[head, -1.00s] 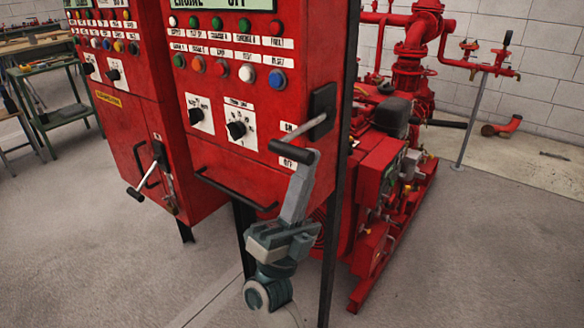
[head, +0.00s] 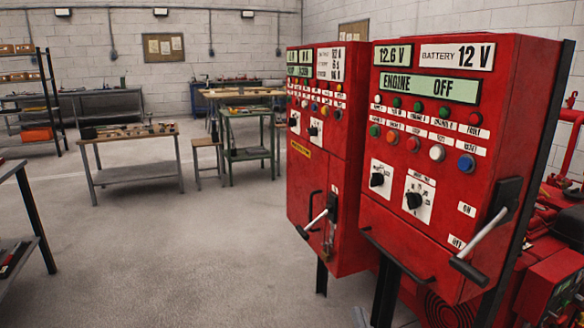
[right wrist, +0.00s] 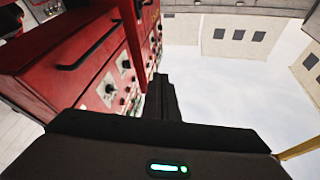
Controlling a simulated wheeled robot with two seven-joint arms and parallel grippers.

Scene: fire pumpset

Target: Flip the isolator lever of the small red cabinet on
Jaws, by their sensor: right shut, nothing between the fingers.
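Two red cabinets stand side by side in the head view. The left cabinet (head: 312,180) looks smaller; its isolator lever (head: 318,218) slants down and left to a black grip. The right cabinet (head: 440,170) shows ENGINE OFF; its lever (head: 482,240) also slants down and left from a black plate, its grip below the OFF label. My right gripper (right wrist: 160,92) is shut and empty in the right wrist view, beside a red cabinet face with knobs. No gripper is clearly seen on either lever. My left gripper is out of view.
Red pump machinery (head: 555,285) stands at the right, close to the right cabinet. Workbenches (head: 130,173) and shelves stand at the back left. A table edge (head: 40,225) is at the far left. The floor before the cabinets is clear.

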